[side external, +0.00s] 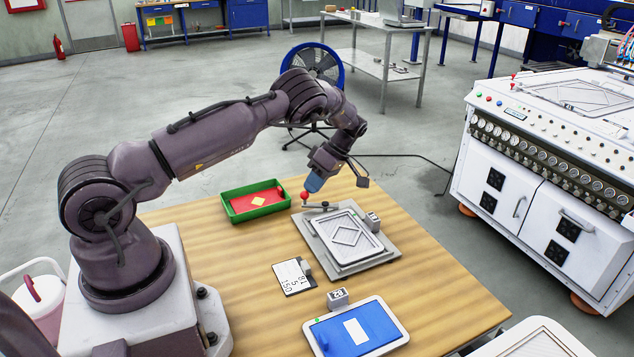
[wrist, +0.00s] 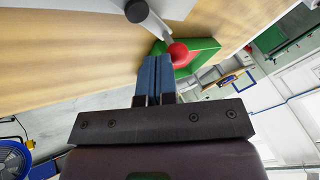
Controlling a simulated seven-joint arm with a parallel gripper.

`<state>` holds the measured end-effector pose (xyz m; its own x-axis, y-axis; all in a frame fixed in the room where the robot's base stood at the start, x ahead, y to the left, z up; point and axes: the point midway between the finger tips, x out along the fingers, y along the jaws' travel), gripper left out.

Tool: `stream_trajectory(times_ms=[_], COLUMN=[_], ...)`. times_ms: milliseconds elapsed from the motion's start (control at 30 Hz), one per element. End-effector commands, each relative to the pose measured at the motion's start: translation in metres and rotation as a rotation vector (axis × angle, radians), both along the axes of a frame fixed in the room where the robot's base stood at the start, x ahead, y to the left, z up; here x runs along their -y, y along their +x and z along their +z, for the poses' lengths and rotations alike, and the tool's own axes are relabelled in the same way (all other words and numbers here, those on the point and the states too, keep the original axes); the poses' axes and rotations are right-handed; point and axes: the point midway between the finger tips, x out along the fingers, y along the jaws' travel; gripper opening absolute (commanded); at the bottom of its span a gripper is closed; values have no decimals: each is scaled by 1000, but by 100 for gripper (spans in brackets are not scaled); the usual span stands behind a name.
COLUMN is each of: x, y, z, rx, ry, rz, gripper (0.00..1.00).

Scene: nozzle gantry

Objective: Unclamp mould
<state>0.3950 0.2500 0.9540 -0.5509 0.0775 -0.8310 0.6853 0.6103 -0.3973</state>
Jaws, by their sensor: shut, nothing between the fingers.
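The mould (side external: 338,228), a light grey plate with a raised diamond pattern, lies on a grey base plate (side external: 385,257) on the wooden table. At its far left corner is a clamp lever (side external: 318,206) with a red ball knob (side external: 304,195). My gripper (side external: 311,187) points down beside the knob, its blue fingers shut and empty. In the wrist view the closed fingertips (wrist: 155,58) are just left of the red knob (wrist: 178,52), very near it; I cannot tell whether they touch. The lever's dark pivot (wrist: 137,11) also shows there.
A green tray (side external: 236,215) with a red insert sits left of the clamp. A numbered card (side external: 290,277) and a blue panel (side external: 355,345) in a white frame lie nearer the front. The table's left middle is clear.

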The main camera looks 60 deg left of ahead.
Motion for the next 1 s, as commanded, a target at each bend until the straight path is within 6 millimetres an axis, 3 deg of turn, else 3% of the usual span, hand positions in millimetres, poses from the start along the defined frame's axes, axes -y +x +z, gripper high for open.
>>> stream_trajectory(times_ms=[500, 1000], x=[8, 11], y=[-12, -14], z=[0, 0], rx=[0, 0], ry=[-2, 0], rz=[388, 490], gripper=[0, 0])
